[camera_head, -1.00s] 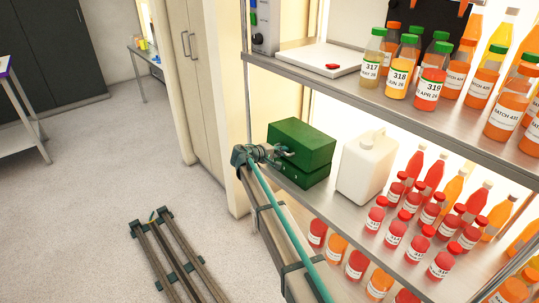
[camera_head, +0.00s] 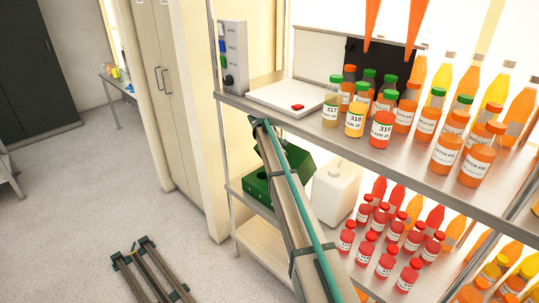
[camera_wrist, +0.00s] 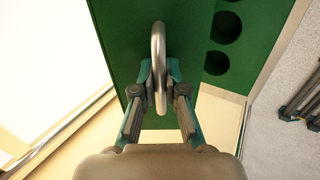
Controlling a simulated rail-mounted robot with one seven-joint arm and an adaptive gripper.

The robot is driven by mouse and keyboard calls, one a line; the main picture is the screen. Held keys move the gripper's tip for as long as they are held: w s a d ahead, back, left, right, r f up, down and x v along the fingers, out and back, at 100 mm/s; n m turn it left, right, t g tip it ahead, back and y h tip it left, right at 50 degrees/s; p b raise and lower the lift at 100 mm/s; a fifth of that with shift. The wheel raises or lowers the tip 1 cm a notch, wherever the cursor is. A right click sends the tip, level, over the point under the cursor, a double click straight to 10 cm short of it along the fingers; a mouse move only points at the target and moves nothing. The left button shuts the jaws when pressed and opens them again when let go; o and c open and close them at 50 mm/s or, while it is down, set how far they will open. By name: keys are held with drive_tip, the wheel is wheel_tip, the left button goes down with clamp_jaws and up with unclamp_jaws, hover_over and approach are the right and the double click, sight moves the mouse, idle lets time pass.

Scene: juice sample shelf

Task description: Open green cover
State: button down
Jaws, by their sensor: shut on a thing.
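The green cover (camera_head: 298,157) is tilted up from the green box (camera_head: 256,189) on the lower shelf, and part of both is hidden behind my arm in the head view. In the wrist view the cover (camera_wrist: 185,40) fills the upper middle, with a metal ring handle (camera_wrist: 158,40) standing out from it. My gripper (camera_wrist: 161,85) is shut on this ring, one finger on each side. Dark round holes (camera_wrist: 226,27) show in green to the right of the handle. The gripper's tips are hidden in the head view.
A white jug (camera_head: 335,190) stands right of the box. Several red-capped bottles (camera_head: 385,262) fill the shelf beyond it. The upper shelf (camera_head: 300,122) holds a white scale (camera_head: 285,97) and juice bottles (camera_head: 381,128).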

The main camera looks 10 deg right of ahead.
drive_tip(key=w+d, duration=0.4)
drive_tip(key=d, duration=0.1)
drive_tip(key=w+d+b, duration=0.1)
drive_tip(key=w+d, duration=0.1)
drive_tip(key=shift+w+d+r, duration=0.15)
drive_tip(key=shift+d, duration=0.15)
drive_tip(key=shift+w+d+f, duration=0.25)
drive_tip(key=shift+w+d, duration=0.25)
drive_tip(key=shift+d, duration=0.3)
drive_tip(key=c, duration=1.6)
unclamp_jaws()
drive_tip(key=shift+o, duration=0.6)
